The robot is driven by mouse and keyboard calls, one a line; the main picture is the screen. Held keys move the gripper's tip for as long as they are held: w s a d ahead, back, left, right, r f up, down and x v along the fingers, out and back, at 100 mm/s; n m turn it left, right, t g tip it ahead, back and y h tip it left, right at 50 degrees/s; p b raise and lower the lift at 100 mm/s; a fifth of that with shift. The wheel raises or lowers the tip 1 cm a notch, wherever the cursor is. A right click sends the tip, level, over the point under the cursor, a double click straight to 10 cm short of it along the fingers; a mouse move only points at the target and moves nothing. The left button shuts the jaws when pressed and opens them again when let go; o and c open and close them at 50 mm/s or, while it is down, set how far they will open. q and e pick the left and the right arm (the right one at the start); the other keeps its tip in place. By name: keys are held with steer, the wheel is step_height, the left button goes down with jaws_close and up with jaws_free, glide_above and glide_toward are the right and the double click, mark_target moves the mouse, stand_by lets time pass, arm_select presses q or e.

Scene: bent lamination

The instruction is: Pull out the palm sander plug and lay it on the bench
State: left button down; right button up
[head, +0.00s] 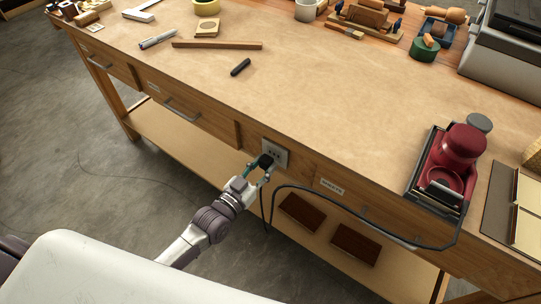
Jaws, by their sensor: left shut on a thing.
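The palm sander (460,155) is dark red and sits in a black tray at the right end of the bench (290,80). Its black cord (345,207) hangs below the bench's front edge and runs to the black plug (264,160). My left gripper (262,168) is shut on the plug, right in front of the outlet (275,153) in the bench's front face. I cannot tell whether the plug's prongs are in the outlet. My right gripper is not in view.
A short black rod (240,67) and a wooden strip (217,45) lie on the bench. The middle of the bench top is clear. A grey machine (505,55) stands at the back right. Brown blocks (302,212) lie on the lower shelf.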

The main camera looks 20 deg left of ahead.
mark_target(263, 167)
arm_select(q)
steer(key=shift+p+v, duration=0.65)
steer(key=shift+v, duration=1.25)
